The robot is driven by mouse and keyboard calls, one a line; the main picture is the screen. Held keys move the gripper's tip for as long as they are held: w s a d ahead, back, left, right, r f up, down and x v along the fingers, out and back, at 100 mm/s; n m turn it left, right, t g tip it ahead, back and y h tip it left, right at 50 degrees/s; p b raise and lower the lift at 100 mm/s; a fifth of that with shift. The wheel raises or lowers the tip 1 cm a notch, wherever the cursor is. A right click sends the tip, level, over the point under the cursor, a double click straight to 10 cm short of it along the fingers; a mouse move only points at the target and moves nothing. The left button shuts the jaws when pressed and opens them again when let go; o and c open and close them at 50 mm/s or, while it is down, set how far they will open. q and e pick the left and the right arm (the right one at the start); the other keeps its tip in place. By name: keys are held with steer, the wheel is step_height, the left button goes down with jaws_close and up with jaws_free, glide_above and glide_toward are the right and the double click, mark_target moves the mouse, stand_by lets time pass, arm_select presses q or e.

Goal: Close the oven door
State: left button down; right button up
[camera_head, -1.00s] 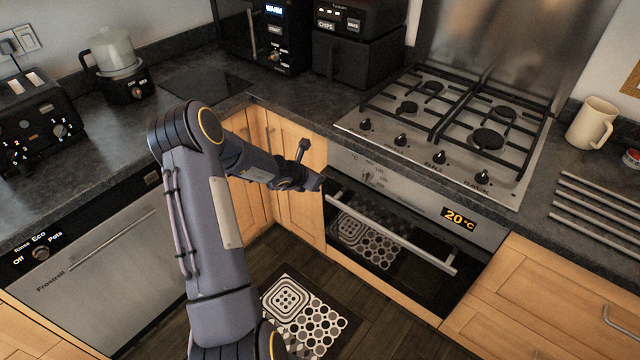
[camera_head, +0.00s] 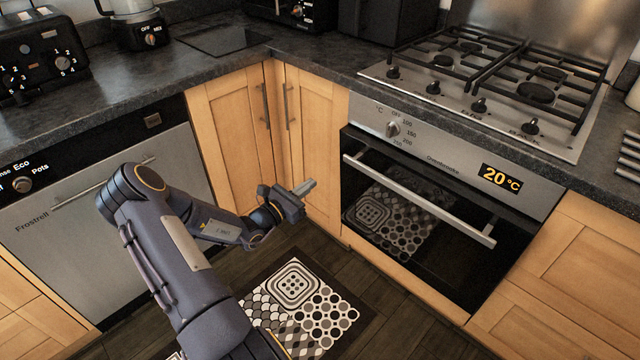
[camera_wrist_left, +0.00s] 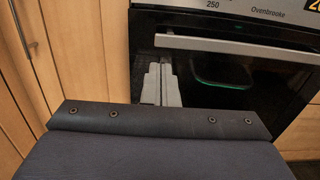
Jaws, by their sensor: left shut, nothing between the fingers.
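The oven door (camera_head: 440,270) is a black glass panel with a silver bar handle (camera_head: 415,200). It stands upright under the control panel, shut or nearly so; I cannot tell whether a thin gap remains at its top edge. The handle (camera_wrist_left: 235,48) crosses the top of the left wrist view. My left gripper (camera_head: 308,187) is shut and empty, in front of the wooden cabinet just left of the oven, apart from the handle in the head view. Its pale fingers (camera_wrist_left: 161,85) show together in the left wrist view. My right gripper is out of view.
A gas hob (camera_head: 500,75) sits in the dark worktop above the oven. Wooden cabinets (camera_head: 235,135) flank it, and a steel dishwasher (camera_head: 100,215) is at the left. A patterned mat (camera_head: 300,300) lies on the open floor in front.

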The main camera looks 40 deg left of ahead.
mark_target(345, 157)
arm_select(q)
steer(key=w, duration=0.4)
steer(key=w+b, duration=0.1)
steer(key=w, duration=0.3)
steer(key=w+d+r, duration=0.1)
steer(key=w, duration=0.3)
steer(key=shift+w+b, duration=0.3)
steer(key=shift+b, duration=0.05)
steer(key=shift+w, duration=0.1)
steer(key=w+p, duration=0.1)
steer(key=w+r, duration=0.1)
steer(key=w, duration=0.1)
steer(key=shift+d+r+g+p, duration=0.15)
steer(key=shift+d+g+p, duration=0.05)
steer(key=shift+g+p, duration=0.2)
steer(key=shift+w+f, duration=0.2)
steer(key=shift+f, duration=0.05)
steer(key=shift+s+a, duration=0.1)
